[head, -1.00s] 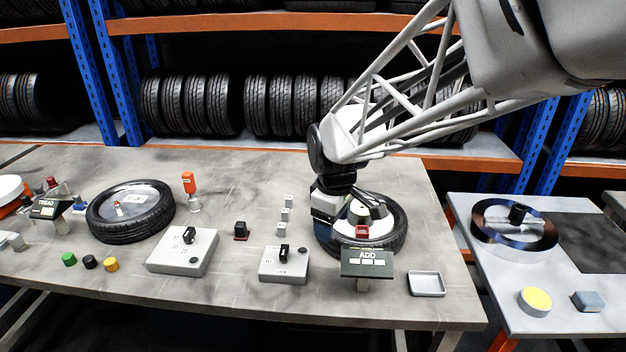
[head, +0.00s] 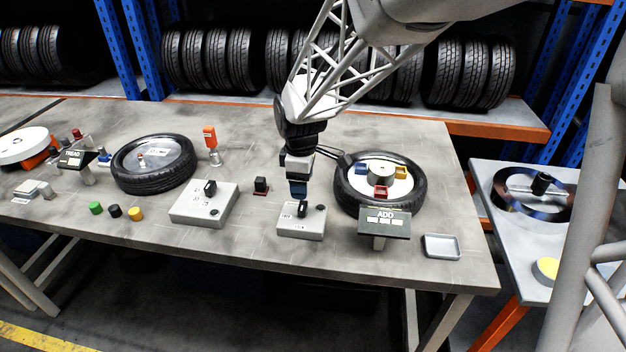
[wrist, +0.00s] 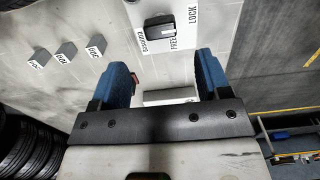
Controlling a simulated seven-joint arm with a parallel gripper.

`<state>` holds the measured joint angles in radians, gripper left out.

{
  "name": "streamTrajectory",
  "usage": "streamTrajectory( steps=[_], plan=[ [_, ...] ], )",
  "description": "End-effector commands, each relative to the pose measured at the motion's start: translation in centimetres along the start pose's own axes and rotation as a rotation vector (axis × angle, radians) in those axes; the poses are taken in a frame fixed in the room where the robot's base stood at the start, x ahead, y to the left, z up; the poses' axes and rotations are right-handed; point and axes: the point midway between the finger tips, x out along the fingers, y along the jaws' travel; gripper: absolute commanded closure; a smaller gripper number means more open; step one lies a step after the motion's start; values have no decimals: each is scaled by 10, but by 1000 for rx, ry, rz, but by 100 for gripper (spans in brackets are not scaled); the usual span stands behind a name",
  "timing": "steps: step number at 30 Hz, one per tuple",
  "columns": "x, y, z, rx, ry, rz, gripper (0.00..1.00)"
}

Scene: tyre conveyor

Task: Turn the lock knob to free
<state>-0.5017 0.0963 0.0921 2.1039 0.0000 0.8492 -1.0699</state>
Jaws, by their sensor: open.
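The lock knob (head: 302,208) is a small black bar-shaped knob on top of the right grey box (head: 316,224). In the wrist view the knob (wrist: 158,27) lies ahead of the fingertips, its bar running roughly left to right. Labels reading LOCK (wrist: 193,14) and FREE (wrist: 173,43) are to its right and lower right. My gripper (head: 299,189) points down close above the knob in the head view. In the wrist view its blue fingers (wrist: 165,70) are spread with nothing between them. Whether a fingertip touches the knob cannot be told.
A tyre (head: 345,200) with coloured blocks stands right of the box, behind the ADD sign (head: 384,222). Small grey blocks (wrist: 66,48) show in the wrist view. An empty tray (head: 442,247) is at right.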

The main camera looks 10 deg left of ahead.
Motion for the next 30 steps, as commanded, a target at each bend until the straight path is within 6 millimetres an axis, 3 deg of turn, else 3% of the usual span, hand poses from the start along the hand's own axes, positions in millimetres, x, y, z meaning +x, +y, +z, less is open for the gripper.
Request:
streamTrajectory(
  steps=[11, 24, 30],
  plan=[
    [12, 0, 0, 1, -1, -1, 30],
    [62, 0, 0, 1, -1, -1, 30],
    [75, 0, 0, 1, 0, 0, 30]
  ],
)
